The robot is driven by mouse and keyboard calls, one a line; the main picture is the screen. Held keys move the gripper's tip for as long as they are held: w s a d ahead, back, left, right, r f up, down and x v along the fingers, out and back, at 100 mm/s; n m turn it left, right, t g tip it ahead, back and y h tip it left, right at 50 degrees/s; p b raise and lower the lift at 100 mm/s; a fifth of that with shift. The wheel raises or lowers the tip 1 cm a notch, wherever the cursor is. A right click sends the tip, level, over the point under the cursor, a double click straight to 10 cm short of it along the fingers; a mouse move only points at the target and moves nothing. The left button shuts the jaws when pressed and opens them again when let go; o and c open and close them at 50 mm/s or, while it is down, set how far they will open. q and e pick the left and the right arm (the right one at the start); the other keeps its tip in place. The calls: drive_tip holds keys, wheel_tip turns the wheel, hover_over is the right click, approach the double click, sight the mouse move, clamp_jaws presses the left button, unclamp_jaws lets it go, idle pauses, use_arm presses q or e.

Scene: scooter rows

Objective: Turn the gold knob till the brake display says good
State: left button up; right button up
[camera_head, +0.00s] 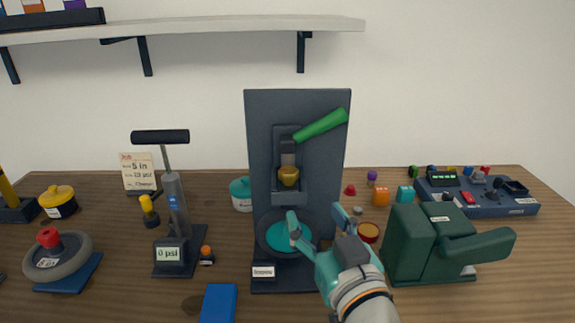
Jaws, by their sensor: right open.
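A gold knob-like part (288,176) sits on the front of a tall dark panel stand (262,115), under a green lever (320,125) that slants up to the right. My right gripper (318,226) comes in from the bottom, open and empty, with its fingertips apart. It is below and slightly right of the gold part, not touching it, in front of the stand's round teal dish (275,236), partly covering it. I cannot make out a display that reads as a brake display. My left gripper is not in view.
A pump (174,205) with a "0 psi" display stands left. A steering-wheel-like ring (58,262) is farther left. A dark green block device (420,246) stands close right of my gripper. A blue console (475,197) with small parts is at the back right. A blue block (218,303) lies front.

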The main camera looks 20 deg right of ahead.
drive_tip(key=p, duration=0.5)
approach(291, 177)
drive_tip(key=w, duration=0.3)
drive_tip(key=w+p, duration=0.1)
drive_tip(key=w, duration=0.7)
drive_tip(key=shift+w+d, duration=0.15)
drive_tip(key=shift+w, duration=0.2)
drive_tip(key=c, duration=1.2)
drive_tip(key=shift+o, duration=0.2)
